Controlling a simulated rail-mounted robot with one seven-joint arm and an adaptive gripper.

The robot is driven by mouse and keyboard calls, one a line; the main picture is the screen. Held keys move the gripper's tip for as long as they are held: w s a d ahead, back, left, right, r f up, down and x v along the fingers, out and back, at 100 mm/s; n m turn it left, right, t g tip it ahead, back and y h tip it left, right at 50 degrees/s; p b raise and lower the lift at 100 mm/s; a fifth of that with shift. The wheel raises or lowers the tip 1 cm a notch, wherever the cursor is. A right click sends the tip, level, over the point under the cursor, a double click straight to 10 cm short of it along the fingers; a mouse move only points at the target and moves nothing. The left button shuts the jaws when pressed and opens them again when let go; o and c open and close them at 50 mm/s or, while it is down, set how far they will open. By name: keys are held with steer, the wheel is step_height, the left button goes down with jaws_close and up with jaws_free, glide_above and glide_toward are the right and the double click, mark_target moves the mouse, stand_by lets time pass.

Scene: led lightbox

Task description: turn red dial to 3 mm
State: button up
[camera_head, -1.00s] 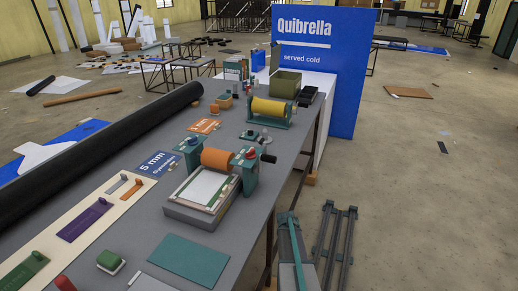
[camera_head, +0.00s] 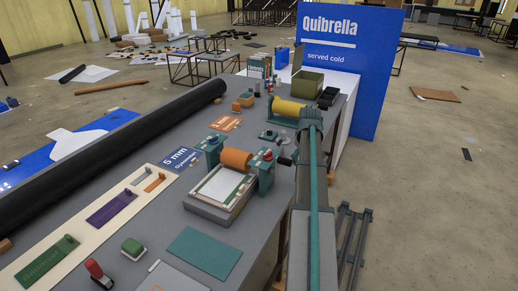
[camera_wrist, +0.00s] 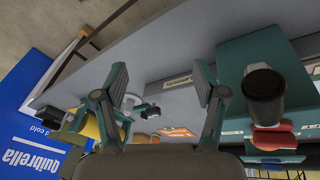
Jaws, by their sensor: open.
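A press with an orange roller (camera_head: 236,159) between two teal posts stands on the grey table in the head view. A red dial (camera_head: 267,155) tops its right post, and the dial also shows in the wrist view (camera_wrist: 274,138). A black crank handle (camera_wrist: 264,97) sticks out in front of that post. My gripper (camera_wrist: 160,85) is open and empty, its fingers spread over the grey tabletop. The red dial and crank lie to the right of the fingers in the wrist view, apart from them. The dial's scale is too small to read.
A blue "5 mm" card (camera_head: 182,158) lies left of the press. A second press with a yellow roller (camera_head: 289,109) stands behind. A long black roll (camera_head: 110,155) lies along the table's left side. A blue Quibrella board (camera_head: 355,60) stands at the back.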

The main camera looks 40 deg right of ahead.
mark_target(268, 153)
steer(key=w+a+r+n+t+y+p, duration=0.1)
steer(key=w+a+r+n+t+y, duration=0.15)
steer(key=a+r, duration=1.1)
steer(key=shift+m+g, duration=0.25)
steer(key=shift+m, duration=0.1)
steer(key=shift+w+d+p+x, duration=0.15)
steer(key=shift+p+x, duration=0.5)
steer(key=shift+x, duration=1)
steer(key=shift+w+d+p+x, duration=0.1)
steer(key=shift+d+p+x, duration=0.15)
steer(key=shift+p+x, duration=0.95)
steer(key=shift+d+p+x, duration=0.15)
steer(key=shift+d+x, duration=0.05)
steer(key=shift+x, duration=1.9)
steer(key=shift+r, duration=0.1)
steer(key=c, duration=1.1)
steer(key=shift+c, duration=0.2)
